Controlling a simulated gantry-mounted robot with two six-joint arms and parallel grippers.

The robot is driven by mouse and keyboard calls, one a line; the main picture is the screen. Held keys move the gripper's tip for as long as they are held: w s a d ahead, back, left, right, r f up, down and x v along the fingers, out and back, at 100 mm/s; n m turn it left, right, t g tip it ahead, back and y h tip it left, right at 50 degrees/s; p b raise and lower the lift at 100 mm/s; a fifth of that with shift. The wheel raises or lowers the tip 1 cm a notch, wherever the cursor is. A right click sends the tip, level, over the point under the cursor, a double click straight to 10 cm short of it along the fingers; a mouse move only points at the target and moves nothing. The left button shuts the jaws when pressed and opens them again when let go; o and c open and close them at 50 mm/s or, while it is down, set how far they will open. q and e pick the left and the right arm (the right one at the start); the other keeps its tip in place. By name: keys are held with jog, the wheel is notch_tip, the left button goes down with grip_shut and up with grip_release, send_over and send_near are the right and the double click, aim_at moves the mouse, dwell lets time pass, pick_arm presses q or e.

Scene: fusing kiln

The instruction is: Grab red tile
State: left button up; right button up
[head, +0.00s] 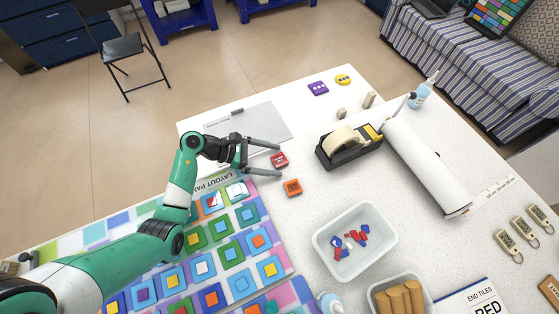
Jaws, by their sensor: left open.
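A small red tile (279,160) with dark markings lies flat on the white speckled table, just past the layout panel's corner. My left gripper (279,159) comes in from the left, with its two fingers spread wide. The fingertips are on the far and near sides of the red tile in the picture. I cannot tell how high they are above the table. An orange tile (292,187) lies just below the near finger. My right gripper is out of view.
A tape dispenser (348,145) stands right of the red tile. A white bin (321,244) holds red and blue pieces. The layout panel (215,183) with coloured squares lies under my left arm. A paper roll (428,167) lies at the right. Purple (318,89) and yellow (343,80) pieces lie at the far edge.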

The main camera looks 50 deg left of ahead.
pick_arm(q)
grip_shut()
dwell(0.5)
jog(key=shift+r+p, duration=0.4)
jog(key=shift+r, duration=0.25)
jog(key=r, duration=0.1)
jog(key=r+p, duration=0.1)
jog(key=r, duration=0.1)
jog(key=shift+s+r, duration=0.1)
jog(key=shift+s, duration=0.2)
jog(key=s+d+r+p, duration=0.3)
jog(key=s+r, duration=0.5)
jog(key=s, duration=0.5)
jog(key=shift+r+p, duration=0.25)
jog(key=shift+p, duration=0.4)
